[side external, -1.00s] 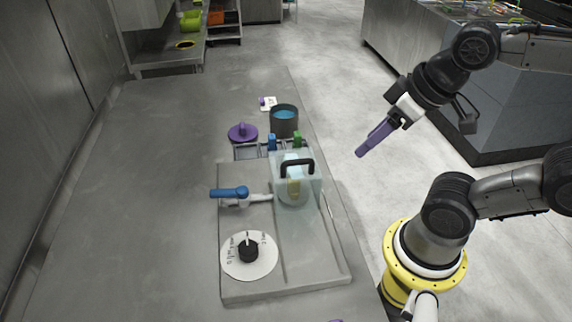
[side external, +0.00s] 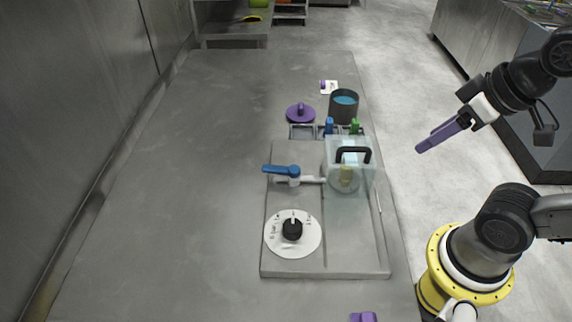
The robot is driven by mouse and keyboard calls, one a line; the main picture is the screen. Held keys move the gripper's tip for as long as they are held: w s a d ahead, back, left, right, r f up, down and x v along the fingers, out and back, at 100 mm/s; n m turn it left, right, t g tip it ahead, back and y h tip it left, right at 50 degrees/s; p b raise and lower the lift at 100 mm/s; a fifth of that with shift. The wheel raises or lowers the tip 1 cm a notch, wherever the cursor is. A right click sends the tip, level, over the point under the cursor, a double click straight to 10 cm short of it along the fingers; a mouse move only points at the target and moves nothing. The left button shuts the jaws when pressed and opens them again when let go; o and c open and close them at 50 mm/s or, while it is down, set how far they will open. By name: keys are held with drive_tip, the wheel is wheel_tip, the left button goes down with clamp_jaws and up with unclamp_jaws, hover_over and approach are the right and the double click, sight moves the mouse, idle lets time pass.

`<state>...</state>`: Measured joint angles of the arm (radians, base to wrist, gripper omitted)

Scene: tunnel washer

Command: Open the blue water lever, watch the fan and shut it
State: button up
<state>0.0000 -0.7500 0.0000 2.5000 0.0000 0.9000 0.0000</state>
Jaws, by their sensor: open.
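The blue water lever (side external: 276,168) sits on a white valve and pipe (side external: 310,180) on the left of the grey washer base. Its handle points left, roughly in line with the pipe. A clear box (side external: 365,190) with a black handle stands at the pipe's right end. A pale round part with a yellowish piece, perhaps the fan (side external: 345,177), is inside it; I cannot tell if it turns. My gripper (side external: 422,149), with purple fingers, is open and empty in the air to the right of the box, away from the lever.
A black-knobbed dial (side external: 292,230) is at the front of the base. Behind the box are small blue and green pieces (side external: 355,126), a purple lid (side external: 301,114), a dark pot of blue liquid (side external: 344,106) and a small card (side external: 329,87). The left bench is clear.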

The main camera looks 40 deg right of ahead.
idle(0.5)
drive_tip(key=w+a+r+n+g, duration=0.1)
drive_tip(key=w+r+n, duration=0.1)
drive_tip(key=w+r, duration=0.45)
drive_tip(key=n+g, duration=0.5)
drive_tip(key=n, duration=0.1)
hover_over(271, 167)
wheel_tip(271, 167, down, 4)
wheel_tip(271, 167, down, 13)
drive_tip(key=shift+f, duration=0.1)
drive_tip(key=shift+c, duration=0.3)
clamp_jaws()
